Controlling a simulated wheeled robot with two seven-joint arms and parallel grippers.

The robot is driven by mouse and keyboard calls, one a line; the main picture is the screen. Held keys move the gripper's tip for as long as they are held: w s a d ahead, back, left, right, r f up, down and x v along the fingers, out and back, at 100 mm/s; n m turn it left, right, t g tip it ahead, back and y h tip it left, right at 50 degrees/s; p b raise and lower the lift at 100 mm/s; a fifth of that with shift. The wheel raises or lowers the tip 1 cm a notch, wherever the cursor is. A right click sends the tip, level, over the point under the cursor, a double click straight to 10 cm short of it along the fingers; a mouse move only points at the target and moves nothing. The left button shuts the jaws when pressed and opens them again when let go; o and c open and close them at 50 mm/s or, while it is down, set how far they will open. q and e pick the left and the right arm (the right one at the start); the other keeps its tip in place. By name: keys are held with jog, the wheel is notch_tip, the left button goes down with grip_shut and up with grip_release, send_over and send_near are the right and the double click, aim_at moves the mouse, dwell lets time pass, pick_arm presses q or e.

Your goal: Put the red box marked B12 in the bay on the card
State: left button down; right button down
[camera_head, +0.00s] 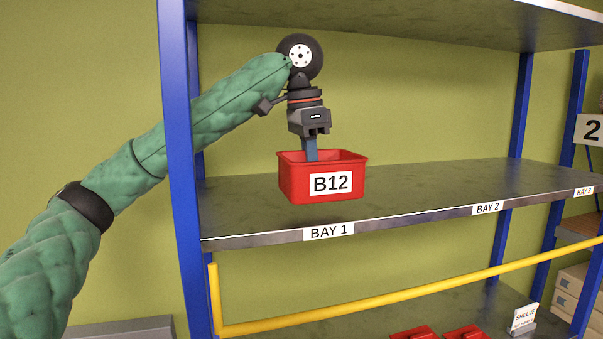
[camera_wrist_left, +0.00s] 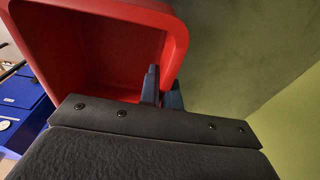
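The red box (camera_head: 322,184) carries a white label reading B12 and is upright, at the BAY 1 end of the grey shelf (camera_head: 430,187). I cannot tell whether its base touches the shelf. My left gripper (camera_head: 311,150) comes down from above with its fingers at the box's far wall. In the left wrist view the fingers (camera_wrist_left: 161,88) are close together on either side of the red box's wall (camera_wrist_left: 172,55). The card (camera_head: 524,318) stands on the lower shelf at the right; it reads SHELVE, and its lower line is too small to read surely. My right gripper is out of view.
Labels BAY 1 (camera_head: 328,232), BAY 2 (camera_head: 487,208) and BAY 3 (camera_head: 584,191) run along the shelf edge. The shelf right of the box looks clear. Blue uprights (camera_head: 180,170), a yellow bar (camera_head: 400,291) and an upper shelf (camera_head: 400,20) bound the space. Red items (camera_head: 415,333) sit below.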

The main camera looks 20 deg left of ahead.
pick_arm(q)
jog(key=w, duration=0.1)
jog(key=w+a, duration=0.2)
jog(key=shift+w+a, duration=0.25)
jog(key=shift+w, duration=0.15)
jog(key=shift+w+a+f, duration=0.1)
jog(key=shift+w+a, duration=0.45)
jog(key=shift+w, duration=0.2)
jog(key=shift+f, duration=1.65)
jog(key=c, duration=1.6)
grip_release()
jog(key=shift+f, duration=0.15)
